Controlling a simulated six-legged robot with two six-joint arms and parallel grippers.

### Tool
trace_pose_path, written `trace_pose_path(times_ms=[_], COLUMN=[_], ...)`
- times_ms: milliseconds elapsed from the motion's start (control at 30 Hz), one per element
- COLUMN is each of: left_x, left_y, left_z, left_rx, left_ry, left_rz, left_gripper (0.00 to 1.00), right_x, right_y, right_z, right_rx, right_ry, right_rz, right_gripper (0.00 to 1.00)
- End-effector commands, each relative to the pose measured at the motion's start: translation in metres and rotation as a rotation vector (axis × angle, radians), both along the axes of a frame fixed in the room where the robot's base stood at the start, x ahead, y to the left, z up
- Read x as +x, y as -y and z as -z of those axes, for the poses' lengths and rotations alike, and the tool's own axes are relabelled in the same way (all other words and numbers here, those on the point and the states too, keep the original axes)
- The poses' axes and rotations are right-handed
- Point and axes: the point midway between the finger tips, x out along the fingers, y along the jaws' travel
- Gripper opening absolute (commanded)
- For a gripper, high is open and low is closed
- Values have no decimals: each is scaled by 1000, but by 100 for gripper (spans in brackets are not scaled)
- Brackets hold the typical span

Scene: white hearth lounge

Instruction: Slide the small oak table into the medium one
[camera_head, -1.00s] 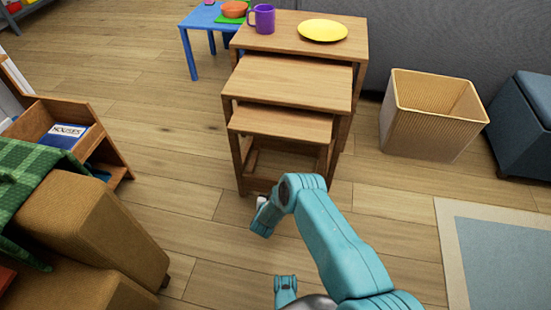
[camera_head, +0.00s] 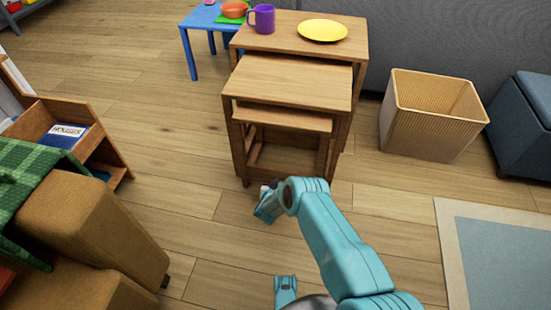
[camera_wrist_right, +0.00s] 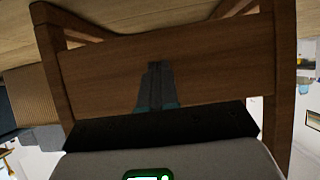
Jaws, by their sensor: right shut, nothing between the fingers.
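Three oak tables are nested in the head view. The small table (camera_head: 284,120) is the lowest and front one; most of its top is under the medium table (camera_head: 290,80), with a front strip showing. The medium table is partly under the large table (camera_head: 280,36). My right gripper (camera_head: 266,191) is low at the front of the small table, partly hidden by my wrist. In the right wrist view its fingers (camera_wrist_right: 155,68) are shut and empty, in front of a wooden rail (camera_wrist_right: 210,65) between two legs; I cannot tell whether they touch it.
A purple mug (camera_head: 264,18) and a yellow plate (camera_head: 322,30) stand on the large table. A wicker basket (camera_head: 425,125) is to the right, a blue table (camera_head: 191,45) behind left. A brown armchair (camera_head: 85,230) is at left. Floor between is clear.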

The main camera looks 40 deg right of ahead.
Motion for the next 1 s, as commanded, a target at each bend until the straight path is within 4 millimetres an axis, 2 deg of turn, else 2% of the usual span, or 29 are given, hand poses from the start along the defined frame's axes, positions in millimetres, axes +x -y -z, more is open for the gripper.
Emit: trace_pose_path(times_ms=[267,1000], left_x=[0,0], left_y=[0,0], left_z=[0,0], left_rx=[0,0], left_ry=[0,0], left_rz=[0,0], left_gripper=[16,16], right_x=[2,32], right_y=[3,38], right_z=[-1,-1], right_rx=[-2,-1], right_ry=[4,2], right_rz=[2,2], right_gripper=[0,0])
